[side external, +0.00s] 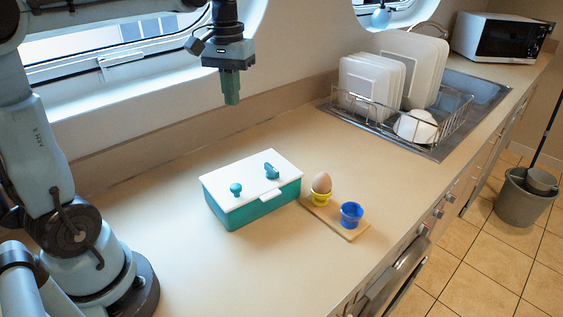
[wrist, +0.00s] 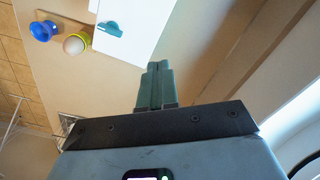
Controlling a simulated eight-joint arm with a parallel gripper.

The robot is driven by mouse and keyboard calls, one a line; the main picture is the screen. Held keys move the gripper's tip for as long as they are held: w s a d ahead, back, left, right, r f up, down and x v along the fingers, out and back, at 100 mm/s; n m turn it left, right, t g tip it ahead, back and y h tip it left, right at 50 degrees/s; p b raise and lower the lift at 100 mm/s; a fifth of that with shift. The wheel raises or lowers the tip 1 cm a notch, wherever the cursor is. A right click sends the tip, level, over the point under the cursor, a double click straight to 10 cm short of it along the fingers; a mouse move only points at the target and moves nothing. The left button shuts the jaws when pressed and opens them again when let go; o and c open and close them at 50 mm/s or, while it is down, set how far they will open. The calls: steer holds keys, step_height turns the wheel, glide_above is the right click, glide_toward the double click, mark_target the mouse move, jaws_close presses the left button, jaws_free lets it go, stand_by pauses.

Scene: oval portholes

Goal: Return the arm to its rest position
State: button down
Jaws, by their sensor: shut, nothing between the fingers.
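My gripper (side external: 232,98) hangs in the air above the counter, behind the box, with its green fingers pointing down. Its fingers are together and empty; they also show in the wrist view (wrist: 157,72). My arm reaches in from the upper left of the side view. The gripper touches nothing.
A teal box (side external: 258,208) with a white lid stands shut on the counter (side external: 160,260). Beside it, a wooden board (side external: 335,222) holds an egg (side external: 321,182) in a yellow cup and a blue cup (side external: 351,214). A dish rack (side external: 440,128) stands farther back. The wall and windows are close behind.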

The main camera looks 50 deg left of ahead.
steer(key=s+d+f+m+t, duration=0.2)
steer(key=d, duration=0.1)
steer(key=s+d+f+m+t, duration=0.2)
steer(key=d+f, duration=0.1)
steer(key=d, duration=0.1)
steer(key=s+d+f+m+t, duration=0.2)
steer(key=d+f+t, duration=0.1)
steer(key=d, duration=0.1)
steer(key=shift+s+d+f, duration=0.1)
steer(key=shift+s+f, duration=0.05)
steer(key=shift+s, duration=0.2)
stand_by(0.6)
